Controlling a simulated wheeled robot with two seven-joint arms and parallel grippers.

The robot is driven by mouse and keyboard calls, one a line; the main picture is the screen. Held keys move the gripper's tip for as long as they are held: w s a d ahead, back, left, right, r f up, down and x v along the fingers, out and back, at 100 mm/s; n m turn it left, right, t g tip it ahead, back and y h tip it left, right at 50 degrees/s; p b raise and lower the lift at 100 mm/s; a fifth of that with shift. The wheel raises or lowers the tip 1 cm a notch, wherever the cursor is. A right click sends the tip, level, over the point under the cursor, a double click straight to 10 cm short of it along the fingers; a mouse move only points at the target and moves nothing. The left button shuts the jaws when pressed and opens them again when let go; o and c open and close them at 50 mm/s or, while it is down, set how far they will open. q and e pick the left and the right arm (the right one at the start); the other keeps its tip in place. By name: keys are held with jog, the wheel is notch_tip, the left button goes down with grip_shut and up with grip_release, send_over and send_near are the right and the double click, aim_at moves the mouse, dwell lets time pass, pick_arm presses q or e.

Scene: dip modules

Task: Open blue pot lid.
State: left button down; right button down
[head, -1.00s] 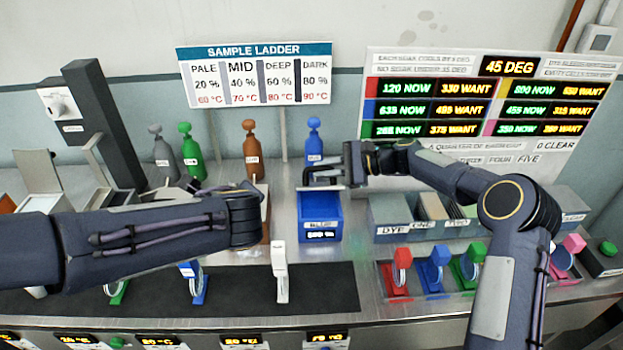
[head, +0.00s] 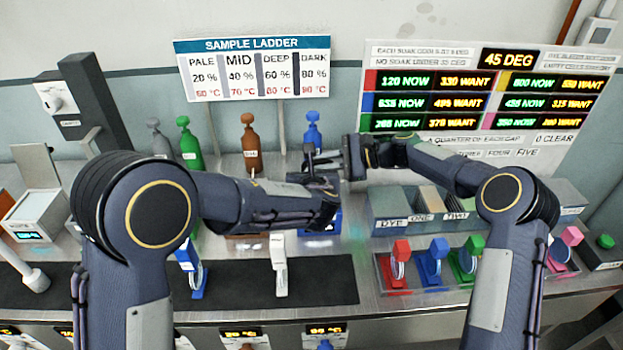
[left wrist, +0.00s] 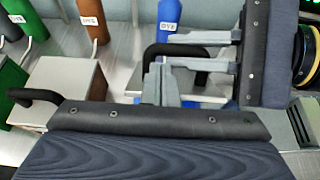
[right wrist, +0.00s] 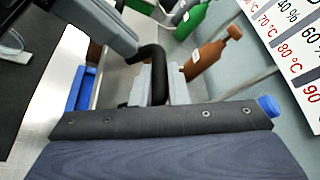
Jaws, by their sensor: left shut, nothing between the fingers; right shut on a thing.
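The blue pot (head: 333,222) stands at mid-bench, mostly hidden behind my left gripper in the head view. Its blue wall shows at the left of the right wrist view (right wrist: 80,90). A black curved handle (right wrist: 157,70) stands between the fingers of my right gripper (right wrist: 158,88), which is shut on it. The handle also shows in the left wrist view (left wrist: 152,55). My left gripper (head: 322,182) is shut and empty, beside the right gripper (head: 318,160) and over the pot. I cannot tell whether the lid is raised.
Green (head: 189,145), brown (head: 252,147) and blue (head: 312,132) bottles stand at the back. Grey dye bins (head: 400,215) are right of the pot. Coloured clips (head: 432,265) stand in front of them. The dark mat (head: 330,285) has free room.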

pick_arm(q)
jog(key=shift+w+f, duration=0.3)
jog(key=shift+w, duration=0.35)
